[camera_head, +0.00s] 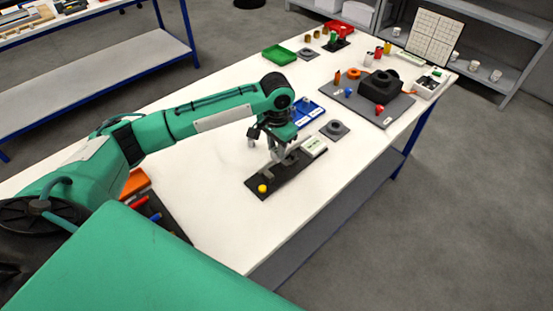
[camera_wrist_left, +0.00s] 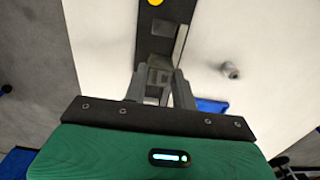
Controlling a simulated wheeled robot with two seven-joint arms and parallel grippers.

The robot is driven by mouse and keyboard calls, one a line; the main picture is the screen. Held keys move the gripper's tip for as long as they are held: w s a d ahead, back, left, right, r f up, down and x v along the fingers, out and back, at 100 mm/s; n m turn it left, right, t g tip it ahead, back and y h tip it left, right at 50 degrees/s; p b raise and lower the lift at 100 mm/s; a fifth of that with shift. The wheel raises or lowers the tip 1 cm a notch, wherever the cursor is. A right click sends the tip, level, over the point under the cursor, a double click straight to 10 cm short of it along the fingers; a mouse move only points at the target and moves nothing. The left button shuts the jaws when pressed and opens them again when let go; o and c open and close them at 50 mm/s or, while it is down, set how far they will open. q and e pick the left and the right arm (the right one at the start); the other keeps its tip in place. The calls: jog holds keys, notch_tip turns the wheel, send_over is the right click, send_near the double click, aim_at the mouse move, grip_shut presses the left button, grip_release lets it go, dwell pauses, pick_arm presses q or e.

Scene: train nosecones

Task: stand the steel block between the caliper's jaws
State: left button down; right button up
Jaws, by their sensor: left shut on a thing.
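My left gripper (camera_head: 279,152) is low over a dark board (camera_head: 290,183) on the white table. In the left wrist view its two fingers (camera_wrist_left: 161,92) are shut on the steel block (camera_wrist_left: 159,76), a small grey block between the fingertips. Grey metal parts of the caliper (camera_head: 291,161) show on the board beside the gripper. A pale bar of it also shows in the wrist view (camera_wrist_left: 181,42). The fingers partly hide the block and the caliper, so I cannot tell whether the block touches the jaws. My right gripper is not in view.
A yellow knob (camera_head: 262,188) is at the board's near end. A white box with a display (camera_head: 314,146) is at its far end. A small grey cylinder (camera_wrist_left: 230,70) stands beside the board. A blue tray (camera_head: 308,113) and a grey ring plate (camera_head: 335,130) lie beyond.

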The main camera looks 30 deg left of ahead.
pick_arm(q)
notch_tip(320, 180, down, 3)
jog(key=shift+r, duration=0.2)
notch_tip(320, 180, down, 4)
jog(key=shift+p, duration=0.5)
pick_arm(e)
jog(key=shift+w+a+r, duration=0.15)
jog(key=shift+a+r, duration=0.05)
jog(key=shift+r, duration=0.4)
pick_arm(q)
jog(key=shift+f, duration=0.1)
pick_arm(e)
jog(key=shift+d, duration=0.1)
pick_arm(q)
jog(key=c, duration=1.1)
grip_release()
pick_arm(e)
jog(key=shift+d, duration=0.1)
